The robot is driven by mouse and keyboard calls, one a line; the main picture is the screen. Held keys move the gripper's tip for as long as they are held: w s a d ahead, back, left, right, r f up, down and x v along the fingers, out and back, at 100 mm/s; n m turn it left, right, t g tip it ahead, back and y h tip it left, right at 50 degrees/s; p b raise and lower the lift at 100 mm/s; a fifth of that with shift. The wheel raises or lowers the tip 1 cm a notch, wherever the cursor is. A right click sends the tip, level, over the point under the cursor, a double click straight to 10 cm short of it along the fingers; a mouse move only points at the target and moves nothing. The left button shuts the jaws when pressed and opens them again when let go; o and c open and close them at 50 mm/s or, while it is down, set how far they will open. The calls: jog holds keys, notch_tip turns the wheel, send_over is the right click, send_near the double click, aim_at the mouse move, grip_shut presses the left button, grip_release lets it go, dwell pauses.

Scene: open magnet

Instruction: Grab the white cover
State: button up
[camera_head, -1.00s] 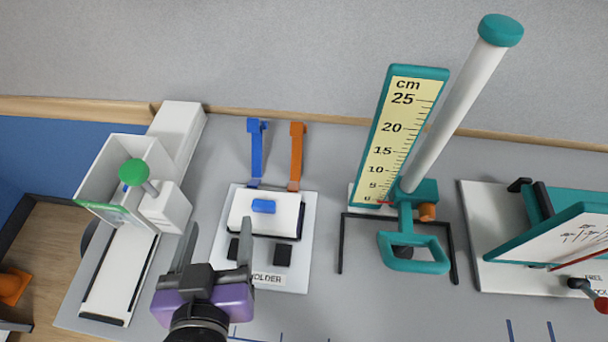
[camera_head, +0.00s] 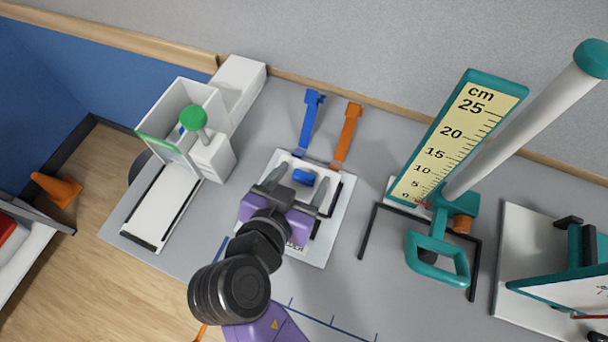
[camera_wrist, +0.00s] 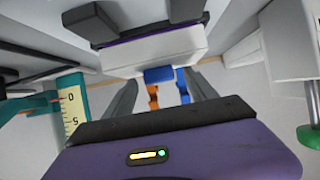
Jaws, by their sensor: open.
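The white cover (camera_head: 292,166) is a flat white block with a blue tab (camera_head: 303,177) on it. It sits on a white holder plate (camera_head: 310,250) on the grey table. The wrist view shows the cover (camera_wrist: 150,56) ahead, with the blue tab (camera_wrist: 158,75) between the fingers. My gripper (camera_head: 301,179) is open and over the holder, one finger on each side of the tab. I cannot tell whether the fingers touch the cover. My gripper hides the lower part of the holder.
Blue (camera_head: 309,125) and orange (camera_head: 347,135) straps stand behind the holder. A white device with a green knob (camera_head: 193,118) is at the left. A teal cm ruler stand (camera_head: 458,135) with a tall tube is at the right. Bare table lies in front.

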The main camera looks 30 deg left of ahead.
jog(key=c, duration=1.4)
